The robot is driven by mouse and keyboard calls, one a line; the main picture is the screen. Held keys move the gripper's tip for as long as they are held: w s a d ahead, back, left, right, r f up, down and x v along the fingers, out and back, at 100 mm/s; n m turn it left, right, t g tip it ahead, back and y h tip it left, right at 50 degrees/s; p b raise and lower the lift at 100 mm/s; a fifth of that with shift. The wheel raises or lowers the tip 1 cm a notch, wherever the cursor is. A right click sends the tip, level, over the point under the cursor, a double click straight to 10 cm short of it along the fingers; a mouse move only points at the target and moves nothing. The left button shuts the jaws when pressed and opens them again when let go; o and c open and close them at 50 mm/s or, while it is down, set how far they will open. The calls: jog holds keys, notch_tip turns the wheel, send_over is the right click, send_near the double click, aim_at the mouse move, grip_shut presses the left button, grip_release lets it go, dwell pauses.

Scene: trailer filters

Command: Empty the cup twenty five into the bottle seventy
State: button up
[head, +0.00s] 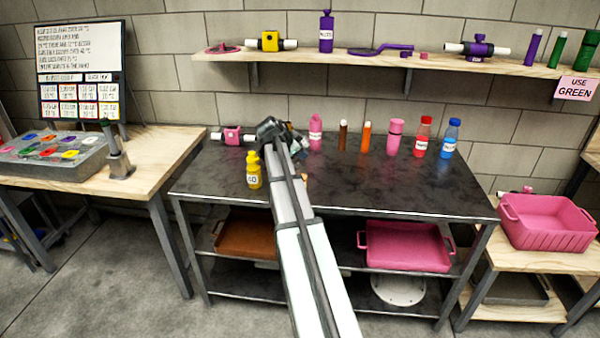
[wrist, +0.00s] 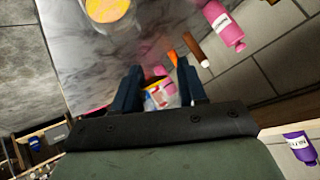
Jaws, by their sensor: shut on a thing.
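My gripper (head: 272,130) is above the dark metal table, left of its middle. In the wrist view its two fingers (wrist: 157,88) are closed around a small pale cup-like thing (wrist: 160,96) with yellow and red on it. Its number cannot be read, and the arm hides it in the head view. A yellow bottle (head: 254,172) with a white number label stands upright on the table, just left of my arm and apart from it.
Along the table's back stand a pink bottle (head: 315,132), a brown tube (head: 343,135), an orange tube (head: 366,137), a pink container (head: 394,138), a red bottle (head: 422,136) and a blue bottle (head: 450,139). A pink fitting (head: 233,136) lies at the back left. The table's front right is clear.

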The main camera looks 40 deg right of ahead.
dwell(0.6)
dwell(0.9)
jog(key=shift+d+m+t+y, duration=0.15)
jog(key=shift+m+t+y, duration=0.3)
jog(key=shift+y, duration=0.85)
jog(key=shift+d+y, duration=0.1)
jog(key=shift+y, duration=0.2)
